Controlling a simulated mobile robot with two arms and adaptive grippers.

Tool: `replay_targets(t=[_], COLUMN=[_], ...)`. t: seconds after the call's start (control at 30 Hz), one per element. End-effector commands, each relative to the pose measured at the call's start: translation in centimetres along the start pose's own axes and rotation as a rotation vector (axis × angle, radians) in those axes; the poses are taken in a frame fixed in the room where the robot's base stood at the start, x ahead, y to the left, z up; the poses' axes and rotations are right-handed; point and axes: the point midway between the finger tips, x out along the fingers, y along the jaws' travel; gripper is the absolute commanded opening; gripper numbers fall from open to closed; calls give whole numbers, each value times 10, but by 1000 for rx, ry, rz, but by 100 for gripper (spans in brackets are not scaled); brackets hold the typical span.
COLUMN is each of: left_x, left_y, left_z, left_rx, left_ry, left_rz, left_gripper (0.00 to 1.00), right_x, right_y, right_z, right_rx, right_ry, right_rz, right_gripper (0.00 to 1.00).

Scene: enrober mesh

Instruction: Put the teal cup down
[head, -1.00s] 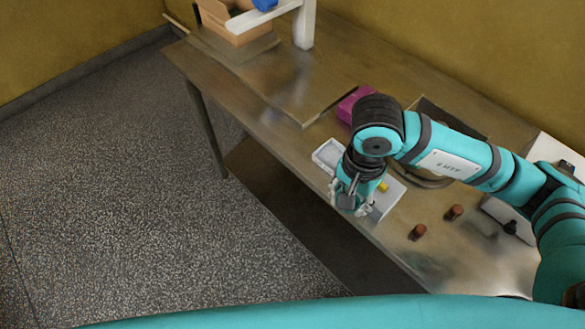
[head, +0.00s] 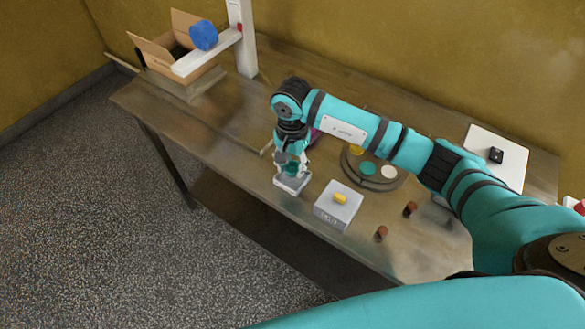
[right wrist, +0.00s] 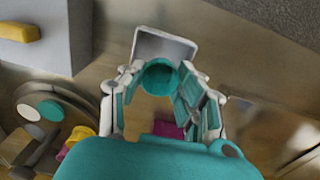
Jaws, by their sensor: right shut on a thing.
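The teal cup (right wrist: 158,77) shows between the fingers of my right gripper (right wrist: 163,90) in the right wrist view. The gripper is shut on it. In the head view my right gripper (head: 291,170) points down over a small light grey tray (head: 291,184). The fingers largely hide the cup there. The tray also shows just beyond the cup in the right wrist view (right wrist: 165,44). I cannot tell whether the cup touches the tray. My left gripper is not in view.
A white box (head: 334,210) with a yellow block (head: 340,198) stands right of the grey tray. Two brown cylinders (head: 381,232) (head: 410,208) are farther right. A round dark tray (head: 392,184) with coloured discs lies behind. The table's front edge is close to the grey tray.

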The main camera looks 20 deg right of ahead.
Motion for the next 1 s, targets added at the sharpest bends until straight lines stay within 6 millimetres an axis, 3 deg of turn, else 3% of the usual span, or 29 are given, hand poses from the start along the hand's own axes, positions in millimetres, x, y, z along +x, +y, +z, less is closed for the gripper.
replay_targets(t=[0.2,0.67,0.7,0.83,1.0], left_x=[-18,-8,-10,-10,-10], left_y=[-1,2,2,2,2], left_z=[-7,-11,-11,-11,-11], left_rx=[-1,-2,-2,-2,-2], left_ry=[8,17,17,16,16], left_rz=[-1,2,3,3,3], left_gripper=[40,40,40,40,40], right_x=[26,37,36,36,36], right_y=[1,1,1,1,1], right_z=[2,1,1,1,1], right_rx=[1,-1,-1,-1,-1], right_ry=[-4,0,0,-1,-1], right_rz=[4,1,1,3,2], right_gripper=[24,24,37,54,57])
